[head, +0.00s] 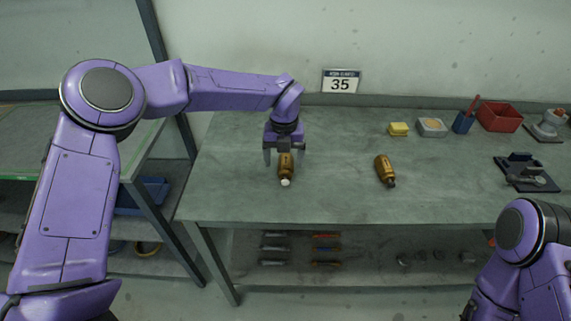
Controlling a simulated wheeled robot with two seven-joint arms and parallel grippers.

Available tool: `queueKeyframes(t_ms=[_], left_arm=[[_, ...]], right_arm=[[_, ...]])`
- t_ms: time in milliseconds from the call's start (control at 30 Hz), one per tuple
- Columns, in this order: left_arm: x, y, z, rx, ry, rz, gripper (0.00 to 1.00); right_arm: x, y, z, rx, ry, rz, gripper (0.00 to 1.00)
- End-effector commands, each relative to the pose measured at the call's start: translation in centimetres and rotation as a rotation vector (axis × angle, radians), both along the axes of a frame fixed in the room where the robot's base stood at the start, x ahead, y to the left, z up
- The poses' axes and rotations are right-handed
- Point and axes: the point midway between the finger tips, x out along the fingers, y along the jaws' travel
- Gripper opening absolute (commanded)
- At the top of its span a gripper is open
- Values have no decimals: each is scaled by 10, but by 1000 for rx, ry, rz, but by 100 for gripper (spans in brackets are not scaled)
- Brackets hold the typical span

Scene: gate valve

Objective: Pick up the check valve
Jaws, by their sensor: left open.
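Two brass-brown, bottle-shaped fittings lie on the grey-green workbench (335,190); I cannot tell from their looks which is the check valve. One brass fitting with a white end (286,170) is at the left, its white end toward the front edge. The other brass fitting with a dark end (385,168) lies to the right, well apart. My left gripper (284,158) points down over the white-ended fitting. Its jaws are open, one finger on each side, and the gripper hides the fitting's far end. I cannot tell if they touch. My right gripper is out of view; only its arm shows.
Along the back right stand a yellow block (398,129), a grey tray (432,127), a blue cup (463,122) and a red bin (500,117). A dark fixture (527,172) sits at the right. The bench between the two fittings is clear.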

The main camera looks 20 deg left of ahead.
Motion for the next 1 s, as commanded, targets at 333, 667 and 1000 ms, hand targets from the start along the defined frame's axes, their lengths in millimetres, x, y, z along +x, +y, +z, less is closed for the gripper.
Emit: queueKeyframes(t_ms=[333,667,1000], left_arm=[[1,-2,-46,2,2,1,81],[1,-2,-47,1,1,1,29],[2,-2,-45,0,-1,1,0]], right_arm=[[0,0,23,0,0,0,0],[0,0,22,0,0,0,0],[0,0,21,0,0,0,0]])
